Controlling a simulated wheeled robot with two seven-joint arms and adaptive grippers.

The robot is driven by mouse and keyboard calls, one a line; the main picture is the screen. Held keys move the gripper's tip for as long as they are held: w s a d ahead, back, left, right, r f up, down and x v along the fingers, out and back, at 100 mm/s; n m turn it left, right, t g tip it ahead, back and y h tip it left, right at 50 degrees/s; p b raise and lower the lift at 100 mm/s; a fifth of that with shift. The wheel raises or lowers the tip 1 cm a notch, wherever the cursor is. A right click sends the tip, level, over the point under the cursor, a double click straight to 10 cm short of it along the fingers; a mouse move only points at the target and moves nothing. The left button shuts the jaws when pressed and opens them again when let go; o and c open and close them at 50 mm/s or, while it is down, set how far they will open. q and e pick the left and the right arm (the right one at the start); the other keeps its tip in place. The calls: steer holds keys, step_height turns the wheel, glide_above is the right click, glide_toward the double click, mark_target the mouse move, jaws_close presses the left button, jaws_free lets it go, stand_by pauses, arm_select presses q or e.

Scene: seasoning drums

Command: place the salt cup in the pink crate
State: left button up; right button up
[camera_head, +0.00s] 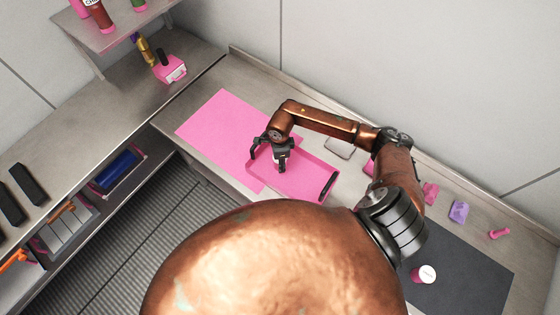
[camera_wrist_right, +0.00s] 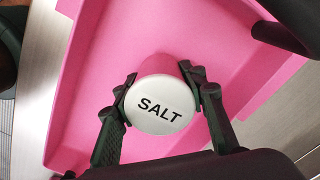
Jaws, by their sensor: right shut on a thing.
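The salt cup (camera_wrist_right: 158,103) has a pink body and a white lid that reads SALT. My right gripper (camera_wrist_right: 165,95) is shut on it, with one dark finger on each side. The pink crate (camera_head: 303,183) lies on the far counter, partly over a pink mat; it also fills most of the right wrist view (camera_wrist_right: 92,65). In the head view my right gripper (camera_head: 281,163) is within the crate's outline and mostly hides the cup. I cannot tell whether the cup touches the crate floor. My left gripper is not in view.
The pink mat (camera_head: 221,120) is bare left of the crate. A white-topped cup (camera_head: 425,274) stands on a dark mat (camera_head: 470,275) at right. Small pink and purple items (camera_head: 459,212) lie near the wall. A shelf (camera_head: 115,35) with bottles overhangs the left counter.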

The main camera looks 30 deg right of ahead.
steer(key=shift+f, duration=0.25)
steer(key=shift+f, duration=0.1)
steer(key=shift+f, duration=0.1)
steer(key=o, duration=1.2)
steer(key=shift+o, duration=0.2)
steer(key=shift+r, duration=0.25)
step_height(320, 180, up, 12)
steer(key=shift+f+b, duration=0.1)
steer(key=shift+b, duration=1.05)
